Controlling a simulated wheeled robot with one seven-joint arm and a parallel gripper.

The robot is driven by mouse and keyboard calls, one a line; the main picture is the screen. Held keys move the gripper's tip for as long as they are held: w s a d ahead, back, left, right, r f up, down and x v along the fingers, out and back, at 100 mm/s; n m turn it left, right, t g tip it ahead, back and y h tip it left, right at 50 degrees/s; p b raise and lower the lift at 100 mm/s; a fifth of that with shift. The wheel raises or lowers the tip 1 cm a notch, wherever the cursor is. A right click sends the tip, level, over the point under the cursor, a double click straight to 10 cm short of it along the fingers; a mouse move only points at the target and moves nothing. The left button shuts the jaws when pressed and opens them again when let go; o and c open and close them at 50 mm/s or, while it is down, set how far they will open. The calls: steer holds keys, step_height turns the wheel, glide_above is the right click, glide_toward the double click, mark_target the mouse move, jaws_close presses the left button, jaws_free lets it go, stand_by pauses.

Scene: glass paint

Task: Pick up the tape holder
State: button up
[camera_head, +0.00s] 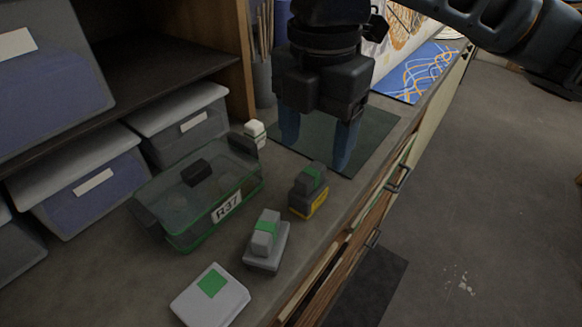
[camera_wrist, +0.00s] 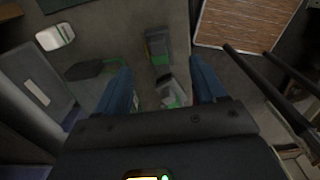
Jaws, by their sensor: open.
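I cannot tell for sure which item is the tape holder. Two small stepped blocks with green bands stand on the counter: a light grey one (camera_head: 264,242) and a dark grey one with a yellow base (camera_head: 307,192). The dark one appears to be the grey shape (camera_wrist: 157,46) near the top middle of the wrist view, and the light one shows lower (camera_wrist: 172,90), partly hidden. My gripper (camera_head: 317,142) points down with its blue fingers apart and empty, above the dark green mat, beyond both blocks. In the wrist view, its fingers (camera_wrist: 163,88) frame the light block.
A clear green-rimmed bin labelled R37 (camera_head: 227,206) stands left of the blocks. A white box with a green label (camera_head: 209,298) lies nearest. A small white item (camera_head: 254,131) stands behind the bin. Lidded boxes (camera_head: 180,117) fill the left. The counter's edge drops off to the right.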

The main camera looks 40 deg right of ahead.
mark_target(311, 172)
steer(key=shift+d+f, duration=0.1)
steer(key=shift+f, duration=0.2)
steer(key=f, duration=0.7)
steer(key=shift+a+f+p, duration=0.1)
steer(key=shift+a+p, duration=0.2)
steer(key=shift+p, duration=0.1)
steer(key=shift+c, duration=0.4)
steer(key=c, duration=1.1)
